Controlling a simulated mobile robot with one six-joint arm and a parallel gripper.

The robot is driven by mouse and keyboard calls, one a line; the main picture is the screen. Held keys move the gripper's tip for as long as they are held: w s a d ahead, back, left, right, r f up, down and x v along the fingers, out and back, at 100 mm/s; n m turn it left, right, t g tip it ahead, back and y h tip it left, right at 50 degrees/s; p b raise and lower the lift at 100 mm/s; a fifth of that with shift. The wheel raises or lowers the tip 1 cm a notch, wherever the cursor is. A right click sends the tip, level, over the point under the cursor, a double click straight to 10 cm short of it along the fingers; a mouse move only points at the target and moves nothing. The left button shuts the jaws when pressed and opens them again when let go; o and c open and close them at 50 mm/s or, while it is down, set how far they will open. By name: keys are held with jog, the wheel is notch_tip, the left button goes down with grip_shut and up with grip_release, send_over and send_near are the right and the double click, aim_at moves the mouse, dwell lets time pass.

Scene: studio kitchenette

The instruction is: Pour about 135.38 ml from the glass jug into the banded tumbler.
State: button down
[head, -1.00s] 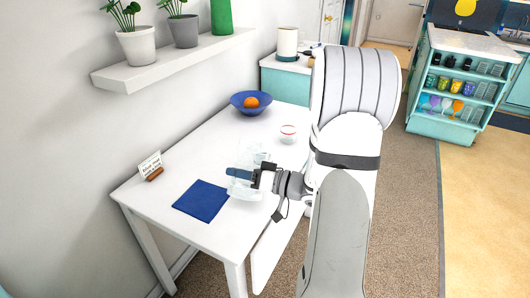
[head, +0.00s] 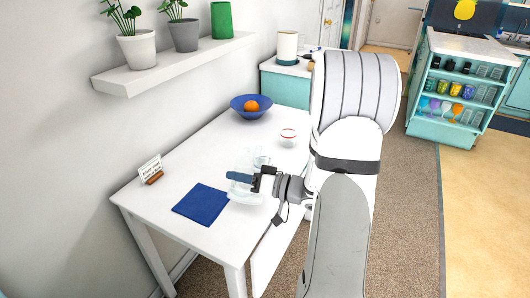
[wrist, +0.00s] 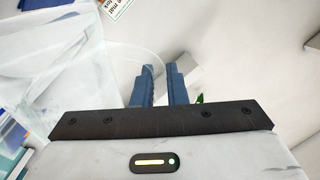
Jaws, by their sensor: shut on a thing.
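The glass jug (head: 244,194) is clear and hard to make out over the white table, at my gripper. Its clear wall (wrist: 60,75) fills the left of the wrist view. My gripper (head: 234,177) has blue fingers, which also show in the wrist view (wrist: 160,78), shut on the jug, with a curved clear edge, apparently its handle, by the fingers. The jug's exact tilt and the liquid level cannot be told. The banded tumbler (head: 288,136), small and clear with a red band, stands on the table beyond the gripper, apart from the jug.
The white table (head: 195,160) holds a blue mat (head: 201,203), a small sign (head: 151,169) and a blue bowl (head: 251,107) with an orange. Another clear glass shape (head: 261,161) shows just behind the gripper. A wall shelf (head: 170,66) with pots hangs above left.

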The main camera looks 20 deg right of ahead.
jog(key=s+a+f+n+b, duration=0.1)
jog(key=f+n+b, duration=0.1)
jog(key=b, duration=0.2)
jog(key=s+a+f+n+b, duration=0.1)
jog(key=f+n+b, duration=0.2)
jog(key=b, duration=0.1)
jog(key=a+f+n+b, duration=0.1)
jog(key=f+n+b, duration=0.1)
jog(key=b, duration=0.2)
jog(key=shift+s+f+n, duration=0.15)
jog(key=shift+s+n, duration=0.15)
jog(key=shift+s, duration=0.1)
notch_tip(320, 180, up, 7)
jog(key=p, duration=0.6)
